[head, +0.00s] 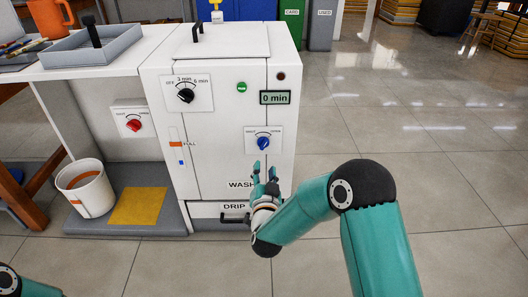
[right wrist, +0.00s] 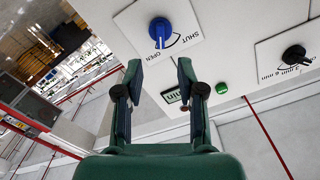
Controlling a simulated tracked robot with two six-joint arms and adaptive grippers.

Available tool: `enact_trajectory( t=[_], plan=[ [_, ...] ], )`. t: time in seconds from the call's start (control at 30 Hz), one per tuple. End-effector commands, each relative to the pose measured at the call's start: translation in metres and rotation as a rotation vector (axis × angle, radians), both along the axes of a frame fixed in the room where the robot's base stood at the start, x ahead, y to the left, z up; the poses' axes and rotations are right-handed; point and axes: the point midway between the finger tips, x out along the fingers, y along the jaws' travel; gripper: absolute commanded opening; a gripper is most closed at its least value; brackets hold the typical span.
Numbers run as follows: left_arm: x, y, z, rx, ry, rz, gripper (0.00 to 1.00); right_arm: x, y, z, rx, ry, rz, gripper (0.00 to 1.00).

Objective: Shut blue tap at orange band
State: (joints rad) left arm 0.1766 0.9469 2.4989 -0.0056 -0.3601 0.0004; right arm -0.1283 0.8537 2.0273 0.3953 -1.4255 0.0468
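The blue tap (head: 263,143) is a knob on a small white plate, low on the right of the white machine's front. In the right wrist view the blue tap (right wrist: 160,29) has OPEN and SHUT marked beside it; its lower end lies near OPEN. The orange band (head: 175,134) is by the FULL label on the narrow gauge. A blue mark (head: 181,162) shows below it. My right gripper (head: 264,170) is just below the tap, apart from it. In the wrist view my right gripper (right wrist: 160,72) is open and empty. My left gripper is out of view.
A black dial (head: 186,96) and a 0 min display (head: 275,98) sit higher on the machine. The drip drawer (head: 205,211) is below. A red tap (head: 134,125), white bucket (head: 96,193) and yellow cloth (head: 138,206) are left. Floor at right is clear.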

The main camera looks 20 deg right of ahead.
Motion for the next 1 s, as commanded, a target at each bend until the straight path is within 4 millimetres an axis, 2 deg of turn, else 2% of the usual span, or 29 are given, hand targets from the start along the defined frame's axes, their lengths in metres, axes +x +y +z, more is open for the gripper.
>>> enact_trajectory(
  t=[0.2, 0.43, 0.63, 0.93, 0.97, 1.0],
  plan=[
    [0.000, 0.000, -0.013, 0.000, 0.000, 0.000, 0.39, 0.047, -0.015, -0.002, 0.001, -0.004, -0.002, 0.39],
    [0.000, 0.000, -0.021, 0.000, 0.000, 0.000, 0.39, 0.082, -0.024, -0.002, 0.000, -0.002, -0.001, 0.39],
    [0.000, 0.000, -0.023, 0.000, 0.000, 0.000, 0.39, 0.095, -0.027, -0.001, 0.001, -0.001, 0.001, 0.39],
    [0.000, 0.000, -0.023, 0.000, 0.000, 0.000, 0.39, 0.097, -0.028, 0.000, 0.000, 0.000, 0.001, 0.39],
    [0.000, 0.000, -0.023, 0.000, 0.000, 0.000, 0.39, 0.097, -0.028, 0.000, 0.000, 0.000, 0.001, 0.37],
    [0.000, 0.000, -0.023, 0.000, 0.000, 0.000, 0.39, 0.097, -0.028, 0.000, 0.000, 0.000, 0.001, 0.30]
  ],
)
